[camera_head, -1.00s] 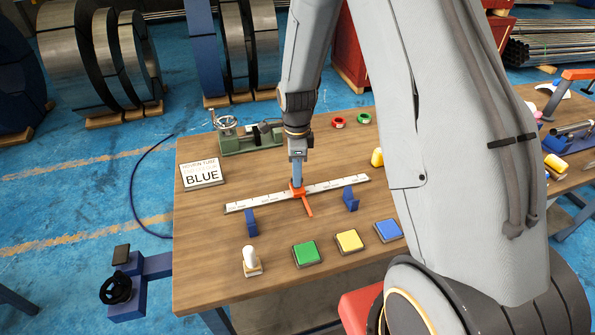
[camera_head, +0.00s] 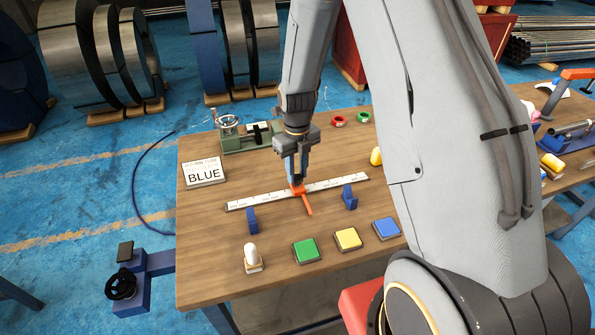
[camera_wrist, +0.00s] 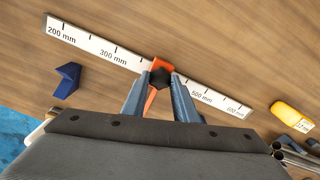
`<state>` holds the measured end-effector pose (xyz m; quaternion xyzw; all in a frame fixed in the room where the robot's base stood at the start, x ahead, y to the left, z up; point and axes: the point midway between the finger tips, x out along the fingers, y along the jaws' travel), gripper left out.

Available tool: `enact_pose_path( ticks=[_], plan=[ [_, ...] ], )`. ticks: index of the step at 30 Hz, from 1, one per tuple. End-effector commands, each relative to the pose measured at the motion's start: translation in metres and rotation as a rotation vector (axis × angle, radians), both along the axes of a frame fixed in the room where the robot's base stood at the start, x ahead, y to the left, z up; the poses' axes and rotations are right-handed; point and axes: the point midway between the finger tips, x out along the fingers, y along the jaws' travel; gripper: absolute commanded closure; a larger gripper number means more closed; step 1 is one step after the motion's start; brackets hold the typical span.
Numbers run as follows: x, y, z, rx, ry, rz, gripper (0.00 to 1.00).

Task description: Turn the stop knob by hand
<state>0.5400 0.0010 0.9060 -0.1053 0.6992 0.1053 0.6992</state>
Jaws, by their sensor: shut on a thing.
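The black stop knob (camera_wrist: 160,79) sits on an orange stop (camera_wrist: 162,64) on the white ruler (camera_wrist: 103,43), between the 300 mm and 500 mm marks. In the head view the orange stop (camera_head: 307,204) has an arm pointing to the front of the bench. My gripper (camera_head: 297,184) points down at the stop from above. In the wrist view the two blue-grey fingertips of my gripper (camera_wrist: 160,77) are closed on either side of the knob. In the head view the fingers mostly hide the knob.
Blue supports (camera_head: 252,220) (camera_head: 349,198) stand in front of the ruler (camera_head: 340,185). Green (camera_head: 306,251), yellow (camera_head: 348,239) and blue (camera_head: 386,229) pads lie at the bench's front. A green vise-like device (camera_head: 250,139) and a BLUE sign (camera_head: 203,173) stand behind.

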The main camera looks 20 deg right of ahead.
Motion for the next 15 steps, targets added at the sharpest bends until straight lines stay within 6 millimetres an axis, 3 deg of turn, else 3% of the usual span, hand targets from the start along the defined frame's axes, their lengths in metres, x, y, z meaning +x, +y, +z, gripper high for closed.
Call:
enact_pose_path(
  ticks=[2, 3, 6, 15],
  plan=[
    [0.0005, -0.0003, 0.0000, -0.001, -0.001, 0.001, 0.90],
    [0.0005, -0.0003, 0.0000, -0.001, -0.001, 0.001, 0.71],
    [0.0004, -0.0003, 0.0000, 0.000, -0.001, 0.002, 0.58],
    [0.0001, 0.0001, 0.0010, 0.000, -0.001, 0.004, 0.58]
  ],
)
